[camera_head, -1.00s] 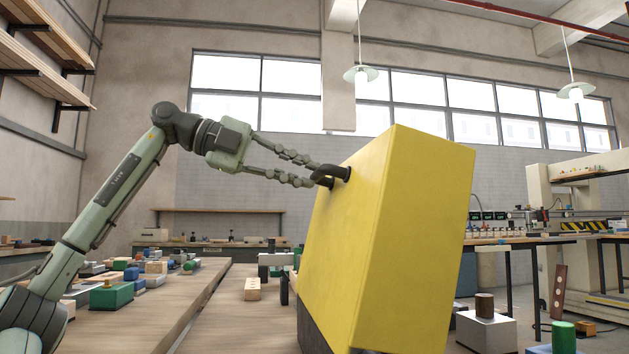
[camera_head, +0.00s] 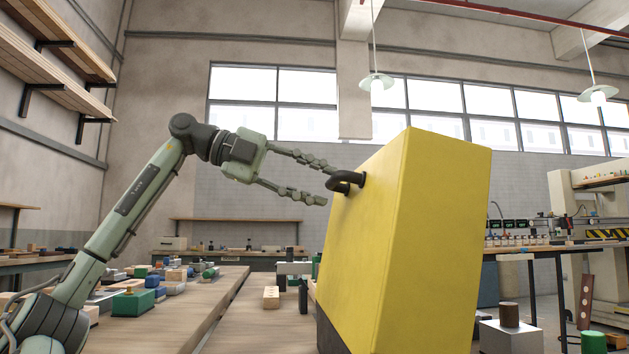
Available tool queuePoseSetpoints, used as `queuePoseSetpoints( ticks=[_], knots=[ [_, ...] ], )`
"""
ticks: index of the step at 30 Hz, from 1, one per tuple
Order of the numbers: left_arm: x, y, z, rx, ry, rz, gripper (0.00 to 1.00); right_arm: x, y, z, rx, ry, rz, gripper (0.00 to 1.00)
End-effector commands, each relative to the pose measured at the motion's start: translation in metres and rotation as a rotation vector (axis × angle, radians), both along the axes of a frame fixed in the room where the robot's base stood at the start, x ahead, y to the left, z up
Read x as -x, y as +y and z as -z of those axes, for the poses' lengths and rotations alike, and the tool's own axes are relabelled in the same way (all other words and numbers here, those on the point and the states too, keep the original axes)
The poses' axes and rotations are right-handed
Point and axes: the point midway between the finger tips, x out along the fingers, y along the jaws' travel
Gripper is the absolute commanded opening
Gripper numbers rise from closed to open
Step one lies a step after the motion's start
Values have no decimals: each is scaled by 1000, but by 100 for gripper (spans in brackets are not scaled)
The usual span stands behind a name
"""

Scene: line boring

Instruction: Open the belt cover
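The belt cover (camera_head: 420,230) is a large yellow box with a dark lower edge, right of centre in the head view. Its left side leans in the picture. A black handle (camera_head: 348,181) sticks out from the upper part of its left face. My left gripper (camera_head: 330,185) is just left of the handle, with its two long fingers spread, one tip above and one below the handle's level. It is open and holds nothing. I cannot tell if a fingertip touches the handle. What is behind the cover is hidden. My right gripper is not in view.
Wooden benches (camera_head: 215,318) run below my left arm, with a green block (camera_head: 132,303) and other small blocks on them. A light wooden block (camera_head: 271,297) lies left of the cover. The air above the benches is free.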

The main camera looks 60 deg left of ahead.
Motion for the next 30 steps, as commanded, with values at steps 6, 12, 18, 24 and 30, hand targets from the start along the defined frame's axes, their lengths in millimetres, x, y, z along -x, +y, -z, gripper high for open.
queuePoseSetpoints(
  ticks=[6,12,18,24,30],
  knots=[
    [3,2,-3,2,-6,-2,36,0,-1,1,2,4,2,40],
    [26,14,-13,3,-9,-5,36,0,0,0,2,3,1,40],
    [63,33,-27,3,-5,-5,36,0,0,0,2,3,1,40],
    [91,47,-36,2,-2,-3,36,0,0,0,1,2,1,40],
    [101,53,-40,1,-2,-1,36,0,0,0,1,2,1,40]
  ],
)
